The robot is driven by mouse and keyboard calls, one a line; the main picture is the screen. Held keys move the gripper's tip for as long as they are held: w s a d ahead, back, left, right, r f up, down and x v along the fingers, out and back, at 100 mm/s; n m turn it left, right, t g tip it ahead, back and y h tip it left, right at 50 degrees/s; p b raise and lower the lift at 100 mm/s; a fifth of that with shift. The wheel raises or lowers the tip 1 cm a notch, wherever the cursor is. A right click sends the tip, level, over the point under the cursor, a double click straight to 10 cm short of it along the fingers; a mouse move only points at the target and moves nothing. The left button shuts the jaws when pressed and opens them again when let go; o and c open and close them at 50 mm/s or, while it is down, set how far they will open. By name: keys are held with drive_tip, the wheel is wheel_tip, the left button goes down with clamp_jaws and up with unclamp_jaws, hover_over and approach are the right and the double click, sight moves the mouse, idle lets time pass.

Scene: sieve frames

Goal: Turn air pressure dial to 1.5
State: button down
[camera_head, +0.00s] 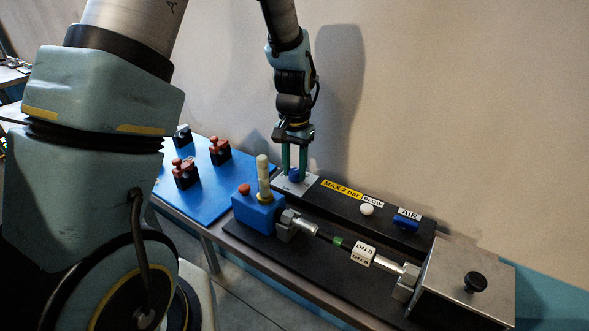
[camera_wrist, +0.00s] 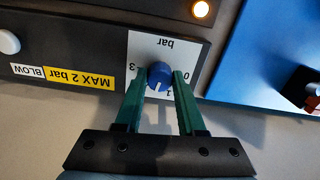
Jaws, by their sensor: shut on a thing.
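The air pressure dial (camera_head: 295,178) is a small blue knob on a pale scale plate (camera_head: 283,184) at the left end of the black panel. In the wrist view, the dial (camera_wrist: 160,76) sits between the green fingers of my gripper (camera_wrist: 158,73), which is shut on it. In the head view my gripper (camera_head: 294,171) points down onto the knob. A light mark on the knob points toward the bottom of the wrist picture, near a partly hidden number starting with 1. The plate also shows "bar", 3 and 0. The exact setting cannot be read.
The black panel (camera_head: 330,199) carries a "MAX 2 bar" label, a white button (camera_head: 367,209) and a blue AIR knob (camera_head: 406,224). In front stand a blue box (camera_head: 257,213) and a metal box (camera_head: 465,285). A blue board (camera_head: 205,205) with clamps lies left; a wall is behind.

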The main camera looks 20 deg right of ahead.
sight(294, 171)
drive_tip(key=shift+n, duration=0.8)
drive_tip(key=c, duration=0.5)
unclamp_jaws()
wheel_tip(294, 171, up, 11)
drive_tip(key=b, duration=0.2)
drive_tip(key=shift+f, duration=0.1)
